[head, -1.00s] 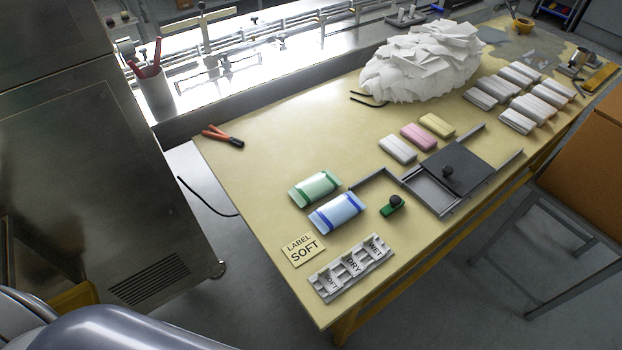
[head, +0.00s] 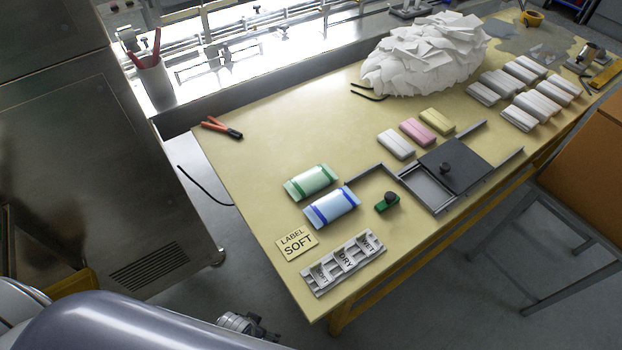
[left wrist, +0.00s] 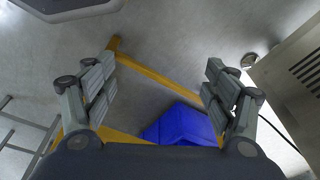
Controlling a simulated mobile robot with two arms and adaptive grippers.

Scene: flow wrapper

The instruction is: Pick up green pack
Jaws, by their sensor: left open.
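The green pack (head: 311,182) is a pale green wrapped packet with darker green bands near its ends. It lies flat on the yellow table (head: 290,135), just behind a similar blue pack (head: 332,207). My left arm comes in from the lower left in the head view, and part of my left gripper (head: 248,326) shows at the bottom edge, in front of the table and well apart from the green pack. In the left wrist view my left gripper (left wrist: 158,92) is open, with nothing between its fingers. The green pack is not in that view. My right gripper is not in view.
A label card (head: 296,243) and a grey labelled tray (head: 312,287) lie near the front edge. A green part with a black knob (head: 389,201) and a metal frame are right of the packs. Red-handled pliers (head: 222,128) lie at the left. A blue object (left wrist: 182,126) shows below the wrist.

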